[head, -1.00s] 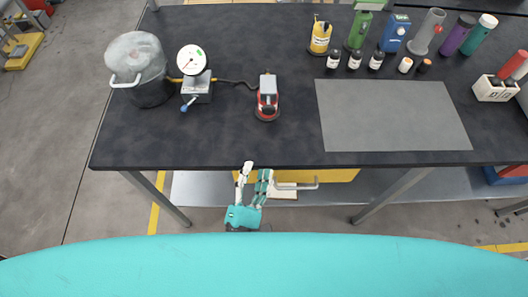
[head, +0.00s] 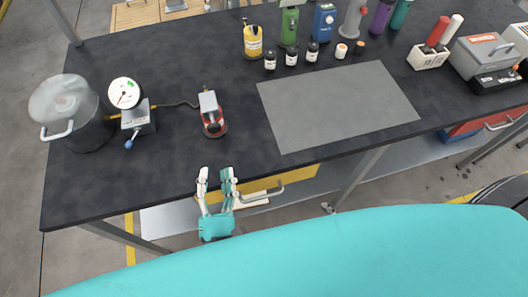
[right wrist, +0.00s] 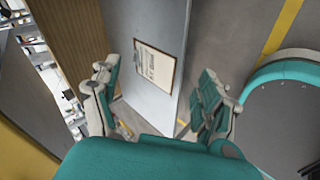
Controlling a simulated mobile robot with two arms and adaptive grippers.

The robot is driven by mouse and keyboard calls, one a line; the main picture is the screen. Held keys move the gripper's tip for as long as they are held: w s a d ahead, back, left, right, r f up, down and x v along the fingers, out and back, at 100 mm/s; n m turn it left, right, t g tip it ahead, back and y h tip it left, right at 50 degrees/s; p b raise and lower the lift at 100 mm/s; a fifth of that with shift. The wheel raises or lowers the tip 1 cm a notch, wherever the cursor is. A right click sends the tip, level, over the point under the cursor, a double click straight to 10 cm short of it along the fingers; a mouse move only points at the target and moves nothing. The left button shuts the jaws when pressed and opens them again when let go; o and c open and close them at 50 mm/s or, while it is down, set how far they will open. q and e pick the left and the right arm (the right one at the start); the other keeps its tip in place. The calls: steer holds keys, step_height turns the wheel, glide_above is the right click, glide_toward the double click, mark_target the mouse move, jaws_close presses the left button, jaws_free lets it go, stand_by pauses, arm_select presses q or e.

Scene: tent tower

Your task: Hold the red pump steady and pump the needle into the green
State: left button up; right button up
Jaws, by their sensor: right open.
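The red pump (head: 212,117) with a grey top stands on the dark workbench in the head view. A dark hose runs left from it to the gauge (head: 125,93), a white round dial on a grey block with a blue-tipped lever. The dial has a small green mark (head: 130,84) near its upper right; the thin needle's exact reading is too small to tell. My left gripper (head: 216,174) is open and empty at the bench's front edge, just short of the pump and apart from it. My right gripper (right wrist: 158,72) is open and empty in the right wrist view, away from the bench objects.
A yellow drawer (head: 275,185) sits under the front edge. The bench between pump and edge is clear. A clipboard (right wrist: 155,64) hangs on a grey panel.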

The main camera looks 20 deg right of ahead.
steer(key=w+a+r+n+t+y, duration=0.2)
steer(key=w+a+r+n+y, duration=0.1)
steer(key=r+n, duration=0.55)
steer(key=w+a+r+n+t+y, duration=0.1)
steer(key=w+a+r+n+y, duration=0.25)
steer(key=r+n, duration=0.5)
steer(key=s+a+r+n+g+y, duration=0.2)
steer(key=a+r+n+y, duration=0.15)
steer(key=r+n, duration=0.3)
steer(key=s+a+r+n+g+y, duration=0.2)
steer(key=s+a+r+n, duration=0.15)
steer(key=r+n, duration=0.35)
steer(key=m+t+h, duration=0.3)
steer(key=t, duration=0.4)
glide_toward(219, 121)
steer(key=shift+n, duration=0.25)
steer(key=v, duration=0.6)
steer(key=shift+s+a, duration=0.15)
steer(key=shift+a, duration=0.15)
steer(key=shift+w+a, duration=0.2)
steer(key=shift+w, duration=0.4)
steer(key=x, duration=1.7)
steer(key=shift+w+d, duration=0.1)
steer(key=shift+d, duration=0.1)
